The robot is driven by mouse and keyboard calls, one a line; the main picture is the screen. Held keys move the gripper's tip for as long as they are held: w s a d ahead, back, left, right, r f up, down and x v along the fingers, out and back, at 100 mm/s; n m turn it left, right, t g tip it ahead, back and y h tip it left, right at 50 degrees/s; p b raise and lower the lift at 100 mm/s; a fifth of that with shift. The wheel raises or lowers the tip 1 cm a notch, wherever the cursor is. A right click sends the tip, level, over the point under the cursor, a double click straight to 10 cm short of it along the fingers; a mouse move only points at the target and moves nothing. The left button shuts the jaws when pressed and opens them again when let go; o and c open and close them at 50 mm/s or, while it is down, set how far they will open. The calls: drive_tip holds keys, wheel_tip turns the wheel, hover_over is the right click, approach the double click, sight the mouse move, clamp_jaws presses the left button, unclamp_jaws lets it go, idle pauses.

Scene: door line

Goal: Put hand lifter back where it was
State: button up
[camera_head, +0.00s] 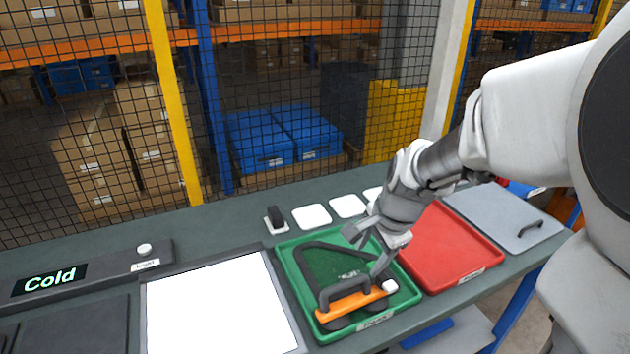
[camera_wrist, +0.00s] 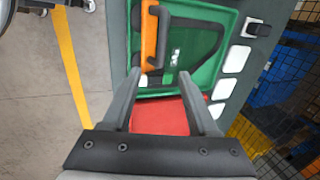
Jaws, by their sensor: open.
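The hand lifter (camera_head: 350,306), an orange bar with a dark handle and dark round pads, lies in the front part of the green tray (camera_head: 290,277). In the wrist view the lifter (camera_wrist: 149,38) shows at the top, just beyond the fingertips. My gripper (camera_head: 367,254) is open above the right side of the tray, with nothing between its fingers. In the wrist view my gripper (camera_wrist: 160,78) points towards the tray and lifter.
A dark triangular frame (camera_head: 320,245) and a small white piece (camera_head: 389,286) are in the green tray. A red tray (camera_head: 450,250) and grey lid (camera_head: 505,215) lie right. A lit white panel (camera_head: 220,305) lies left. White pads (camera_head: 311,216) line the back; mesh fence (camera_head: 100,120) stands behind.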

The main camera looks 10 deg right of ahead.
drive_tip(key=b, duration=0.2)
approach(354, 280)
drive_tip(key=x, duration=0.5)
drive_tip(key=shift+s+a, duration=0.1)
drive_tip(key=shift+s, duration=0.25)
drive_tip(key=shift+w+b+x, duration=0.15)
drive_tip(key=shift+b+x, duration=0.25)
drive_tip(key=shift+x, duration=1.2)
drive_tip(key=shift+w+b+x, duration=0.1)
drive_tip(key=shift+b+x, duration=0.3)
drive_tip(key=shift+x, duration=1.15)
drive_tip(key=shift+r, duration=0.1)
clamp_jaws()
